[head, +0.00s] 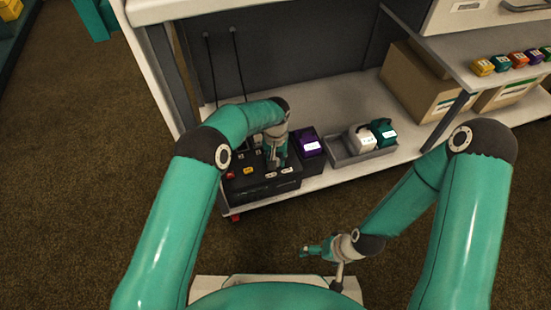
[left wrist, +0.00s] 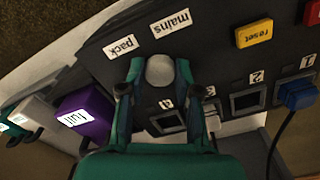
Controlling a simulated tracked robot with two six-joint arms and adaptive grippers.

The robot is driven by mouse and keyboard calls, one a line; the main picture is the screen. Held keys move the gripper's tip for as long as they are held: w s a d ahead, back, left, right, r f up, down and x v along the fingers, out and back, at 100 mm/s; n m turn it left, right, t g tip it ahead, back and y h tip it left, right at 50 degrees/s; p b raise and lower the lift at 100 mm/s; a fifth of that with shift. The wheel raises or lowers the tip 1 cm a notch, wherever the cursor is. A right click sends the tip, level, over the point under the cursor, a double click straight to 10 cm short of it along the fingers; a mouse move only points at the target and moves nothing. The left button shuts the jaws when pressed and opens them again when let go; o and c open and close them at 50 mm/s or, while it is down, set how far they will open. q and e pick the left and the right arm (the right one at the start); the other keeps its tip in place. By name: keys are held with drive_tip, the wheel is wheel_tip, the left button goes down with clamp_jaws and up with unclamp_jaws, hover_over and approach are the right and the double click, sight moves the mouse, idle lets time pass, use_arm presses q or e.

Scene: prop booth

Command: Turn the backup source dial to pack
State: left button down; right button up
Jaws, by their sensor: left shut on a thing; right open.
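The dark control panel (head: 262,187) sits on the low shelf in the head view. In the left wrist view the round grey dial knob (left wrist: 160,71) lies between the fingers of my left gripper (left wrist: 159,70), which is shut on it. The "pack" label (left wrist: 122,46) and the "mains" label (left wrist: 170,24) are beside the knob, upside down there. Which way the dial points is not visible. My left gripper (head: 279,161) hides part of the panel in the head view. My right gripper (head: 314,249) is open and empty, low in front of the shelf.
A purple pack (head: 308,143) marked "full" stands beside the panel. A grey tray (head: 343,158) holds a white pack (head: 361,139) and a teal pack (head: 383,132). The panel has a yellow reset button (left wrist: 254,33), numbered sockets and a blue plug (left wrist: 297,94) with a cord.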

use_arm(q)
drive_tip(key=n, duration=0.5)
drive_tip(key=shift+w+a, duration=0.1)
idle(0.5)
drive_tip(key=c, duration=0.8)
unclamp_jaws()
wheel_tip(320, 180, up, 12)
idle(0.3)
